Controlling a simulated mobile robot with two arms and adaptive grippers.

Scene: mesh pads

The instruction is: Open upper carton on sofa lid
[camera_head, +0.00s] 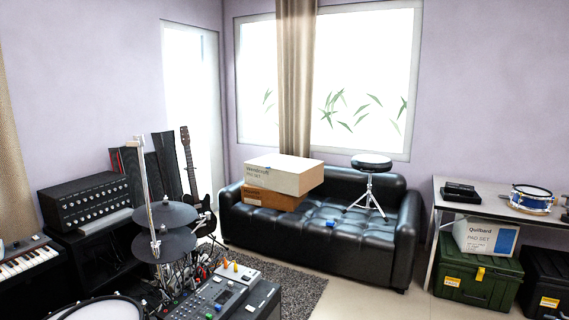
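The upper carton (291,181) is a pale, cream box with dark print on its front. It sits at the left of the black leather sofa (330,239), on top of the lower carton (271,199), which is orange-brown. The upper carton overhangs the lower one to the right. Its top looks flat and closed; lid flaps are too small to make out. Neither of my grippers is in view.
A stool (371,164) on a tripod stands on the sofa's right, near a small blue item (332,222). Drum gear and a mixer (223,304) crowd the left foreground. A grey rug (299,292) lies before the sofa. A table (493,206) stands right.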

